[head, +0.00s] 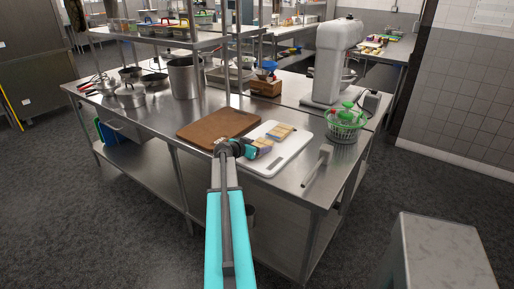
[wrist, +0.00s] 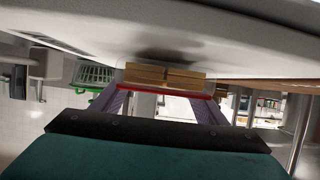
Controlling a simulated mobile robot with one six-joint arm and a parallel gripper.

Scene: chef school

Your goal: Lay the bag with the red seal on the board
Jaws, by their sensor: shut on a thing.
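My gripper (head: 257,150) is over the near left part of the white board (head: 269,169), between the brown board (head: 204,123) and the green basket. In the wrist view, my gripper (wrist: 163,103) has one finger on each side of a tan bag (wrist: 146,74) with a red strip along its edge, and is shut on it. The white board (wrist: 90,25) fills the top of the wrist view, with a dark shadow close to the bag. I cannot tell whether the bag touches the board. Another tan bag (head: 281,131) lies on the white board, just beyond my gripper.
A white mixer (head: 333,60) stands behind. A tall pot (head: 182,77) and shelf posts are behind the brown board.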

